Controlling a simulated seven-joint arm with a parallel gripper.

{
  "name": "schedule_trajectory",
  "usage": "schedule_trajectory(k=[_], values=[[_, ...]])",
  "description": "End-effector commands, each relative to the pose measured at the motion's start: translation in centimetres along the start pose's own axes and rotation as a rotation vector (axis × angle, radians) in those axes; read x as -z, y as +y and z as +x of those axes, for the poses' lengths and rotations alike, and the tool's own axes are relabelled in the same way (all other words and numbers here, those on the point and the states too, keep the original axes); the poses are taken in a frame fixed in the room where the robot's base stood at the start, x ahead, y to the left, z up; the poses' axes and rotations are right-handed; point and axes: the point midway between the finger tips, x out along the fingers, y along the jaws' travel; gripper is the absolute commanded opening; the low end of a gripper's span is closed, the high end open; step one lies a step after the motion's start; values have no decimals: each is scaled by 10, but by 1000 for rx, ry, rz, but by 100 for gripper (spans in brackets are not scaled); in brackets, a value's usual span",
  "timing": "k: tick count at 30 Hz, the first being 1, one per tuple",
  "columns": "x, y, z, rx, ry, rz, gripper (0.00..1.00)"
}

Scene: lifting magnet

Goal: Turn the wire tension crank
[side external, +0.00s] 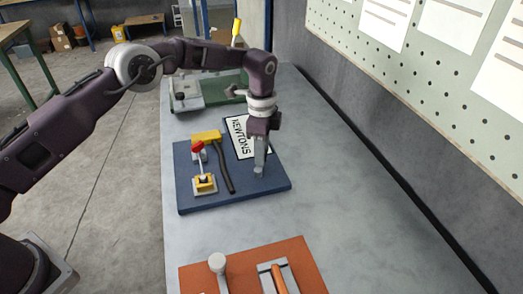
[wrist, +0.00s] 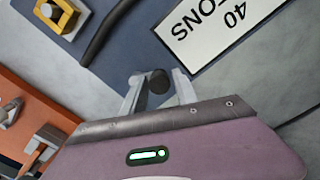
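My gripper (side external: 260,174) points down over the right part of the blue board (side external: 205,205). In the wrist view its two fingers (wrist: 158,92) stand apart. A small dark round knob (wrist: 157,80) shows between them, and a gap shows beside it; whether it is touched is unclear. In the side view this knob is hidden by the fingers. No part is labelled as the wire tension crank. A grey round-topped part (side external: 217,264) stands on the orange board (side external: 298,252), beside an orange handle in a grey frame (side external: 278,279).
A green board (side external: 225,109) with grey parts lies behind. The grey bench (side external: 340,200) is clear to the right.

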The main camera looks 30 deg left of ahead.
Motion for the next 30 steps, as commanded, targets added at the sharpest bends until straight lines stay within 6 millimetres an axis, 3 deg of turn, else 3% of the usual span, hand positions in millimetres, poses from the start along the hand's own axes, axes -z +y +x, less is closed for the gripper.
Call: schedule_trajectory(k=[11, 21, 30], values=[[0, 0, -2, -1, -2, 0, 47], [0, 0, -63, 1, -1, 0, 47], [0, 0, -70, -2, -2, 0, 47]])
